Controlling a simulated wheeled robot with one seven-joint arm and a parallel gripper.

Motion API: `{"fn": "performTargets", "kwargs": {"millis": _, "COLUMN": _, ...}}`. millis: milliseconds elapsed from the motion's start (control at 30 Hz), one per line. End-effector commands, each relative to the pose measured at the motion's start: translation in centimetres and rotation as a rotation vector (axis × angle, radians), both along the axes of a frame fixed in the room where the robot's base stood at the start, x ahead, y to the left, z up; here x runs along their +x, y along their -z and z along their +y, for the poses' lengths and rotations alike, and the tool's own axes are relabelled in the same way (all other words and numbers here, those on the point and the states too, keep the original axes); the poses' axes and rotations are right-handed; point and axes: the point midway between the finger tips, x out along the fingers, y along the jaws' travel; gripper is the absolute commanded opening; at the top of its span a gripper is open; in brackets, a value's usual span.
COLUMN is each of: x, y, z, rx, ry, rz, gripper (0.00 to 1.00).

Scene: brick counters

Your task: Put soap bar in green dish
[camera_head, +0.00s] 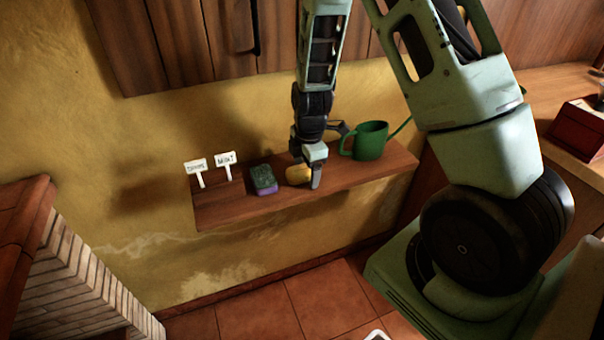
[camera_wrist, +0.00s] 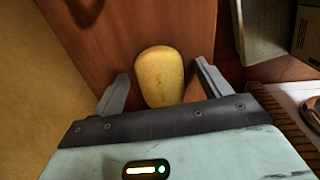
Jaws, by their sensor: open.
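A yellow soap bar (camera_wrist: 160,76) lies on a wooden wall shelf (camera_head: 236,211). It also shows in the head view (camera_head: 298,174), partly hidden by my gripper. My gripper (camera_wrist: 163,82) is open above the shelf, with one finger on each side of the soap bar and gaps between the fingers and the soap in the wrist view. In the head view my gripper (camera_head: 312,178) reaches down over the soap.
A dark green and purple sponge (camera_head: 263,180) lies left of the soap. Two small white signs (camera_head: 225,160) stand further left. Wooden cupboards hang above the shelf. A red box (camera_head: 578,128) sits on the right counter.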

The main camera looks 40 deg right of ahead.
Motion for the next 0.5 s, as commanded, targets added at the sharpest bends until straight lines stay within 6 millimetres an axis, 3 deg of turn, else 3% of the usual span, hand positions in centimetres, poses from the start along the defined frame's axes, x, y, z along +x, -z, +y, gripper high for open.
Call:
{"fn": "performTargets", "kwargs": {"millis": 100, "x": 0.01, "y": -0.04, "z": -0.01, "rx": 0.0, "ry": 0.0, "rz": -0.001, "gripper": 0.77}}
{"fn": "performTargets", "kwargs": {"millis": 300, "x": 0.01, "y": -0.06, "z": -0.02, "rx": 0.0, "ry": 0.0, "rz": -0.001, "gripper": 0.26}}
{"fn": "performTargets", "kwargs": {"millis": 500, "x": 0.02, "y": -0.09, "z": -0.02, "rx": 0.0, "ry": 0.0, "rz": -0.001, "gripper": 0.22}}
